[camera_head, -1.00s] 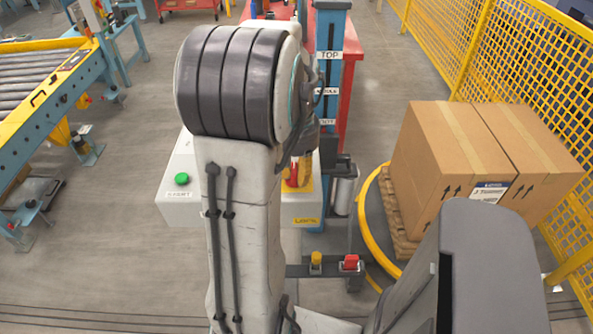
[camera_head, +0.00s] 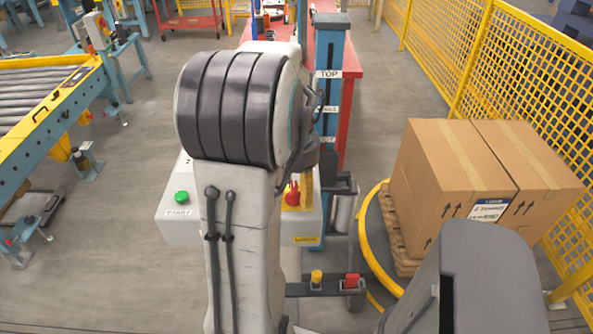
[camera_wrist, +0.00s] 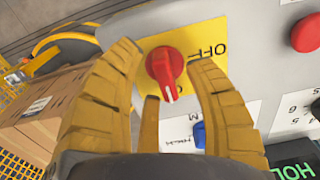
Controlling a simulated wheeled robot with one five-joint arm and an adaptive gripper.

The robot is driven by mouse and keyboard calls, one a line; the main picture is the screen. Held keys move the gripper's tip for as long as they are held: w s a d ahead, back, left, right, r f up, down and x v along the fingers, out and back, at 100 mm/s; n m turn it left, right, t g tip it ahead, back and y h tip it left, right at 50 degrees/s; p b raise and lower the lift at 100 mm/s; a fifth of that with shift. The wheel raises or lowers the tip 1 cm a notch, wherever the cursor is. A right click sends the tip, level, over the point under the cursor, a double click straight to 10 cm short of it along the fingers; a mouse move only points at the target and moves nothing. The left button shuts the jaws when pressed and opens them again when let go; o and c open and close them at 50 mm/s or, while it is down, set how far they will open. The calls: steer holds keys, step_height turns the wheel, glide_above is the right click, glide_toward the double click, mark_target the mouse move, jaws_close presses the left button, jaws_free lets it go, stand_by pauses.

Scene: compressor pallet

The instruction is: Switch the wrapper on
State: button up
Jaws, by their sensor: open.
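The wrapper's control box (camera_head: 172,209) stands behind my arm in the head view, partly hidden. Its red rotary knob (camera_head: 292,194) sits on a yellow plate. In the wrist view the red knob (camera_wrist: 164,64) has a white pointer mark toward the picture's bottom, on the yellow plate (camera_wrist: 213,40) with a sideways "OFF" label to its right. A second label below is partly hidden by a finger. My gripper (camera_wrist: 166,56) is open, with one finger on each side of the knob and visible gaps between. In the head view my arm hides most of the gripper.
The green start button (camera_head: 182,197) is left of my arm. The wrist view shows a red button (camera_wrist: 306,33), a blue knob (camera_wrist: 199,135) and a green display (camera_wrist: 294,171). Boxes (camera_head: 450,185) stand on the turntable at right, beside a yellow fence (camera_head: 520,70).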

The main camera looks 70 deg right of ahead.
step_height(320, 180, up, 11)
steer(key=shift+r, duration=0.2)
stand_by(0.4)
stand_by(0.7)
